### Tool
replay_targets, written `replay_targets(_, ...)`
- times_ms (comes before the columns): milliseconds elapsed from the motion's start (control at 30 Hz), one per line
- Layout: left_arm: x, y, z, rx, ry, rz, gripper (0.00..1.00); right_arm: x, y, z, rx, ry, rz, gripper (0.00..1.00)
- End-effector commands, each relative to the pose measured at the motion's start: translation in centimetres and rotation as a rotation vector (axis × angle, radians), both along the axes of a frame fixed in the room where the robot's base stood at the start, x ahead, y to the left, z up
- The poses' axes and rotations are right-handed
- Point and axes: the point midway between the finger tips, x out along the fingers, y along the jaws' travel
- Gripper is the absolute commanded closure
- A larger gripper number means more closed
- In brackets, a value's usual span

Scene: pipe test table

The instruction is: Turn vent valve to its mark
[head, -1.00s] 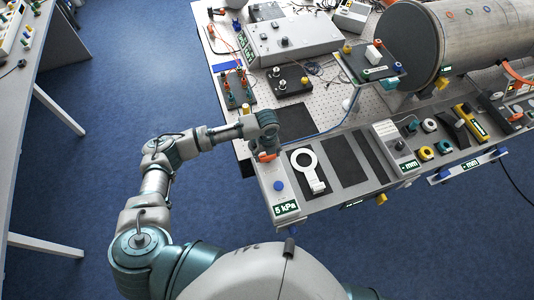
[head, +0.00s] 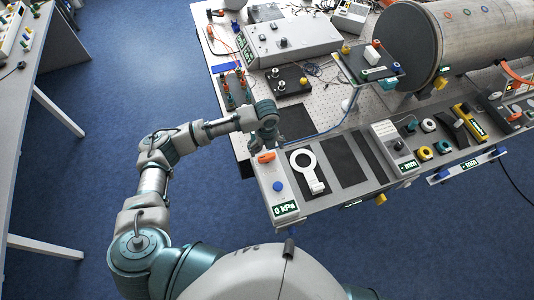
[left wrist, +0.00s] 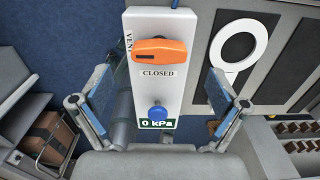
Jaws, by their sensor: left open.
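The vent valve's orange handle (head: 265,157) sits on a white box with a blue knob (head: 278,186) and a 0 kPa display (head: 285,208). In the left wrist view the handle (left wrist: 158,52) lies crosswise on the box. Its left end is beside the word VENT, and the word CLOSED is just below it. My left gripper (head: 266,142) is above the handle, apart from it. Its two fingers (left wrist: 158,88) are wide apart, one on each side of the box, with nothing between them held. My right gripper is not in view.
A white ring-shaped tool (head: 307,170) lies on a dark mat right of the valve box. A grey box (head: 397,147) with a mm display stands further right. A large metal cylinder (head: 465,40) fills the back right. Blue floor lies left of the table.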

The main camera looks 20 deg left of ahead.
Motion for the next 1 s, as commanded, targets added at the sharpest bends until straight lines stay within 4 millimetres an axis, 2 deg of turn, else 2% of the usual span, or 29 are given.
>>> replay_targets(33, 0.0, 0.0, 1.3, -0.001, -0.003, -0.002, 0.02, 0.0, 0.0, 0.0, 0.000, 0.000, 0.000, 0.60)
replay_targets(200, 0.1, -0.1, 4.8, -0.001, -0.003, -0.002, 0.02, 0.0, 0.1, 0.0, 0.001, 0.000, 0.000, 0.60)
replay_targets(400, 0.0, -0.1, 6.9, 0.000, 0.000, -0.001, 0.02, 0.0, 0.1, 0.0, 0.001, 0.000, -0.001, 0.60)
replay_targets(1000, 0.0, -0.1, 7.2, -0.001, 0.001, -0.001, 0.02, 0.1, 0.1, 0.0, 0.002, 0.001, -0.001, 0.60)
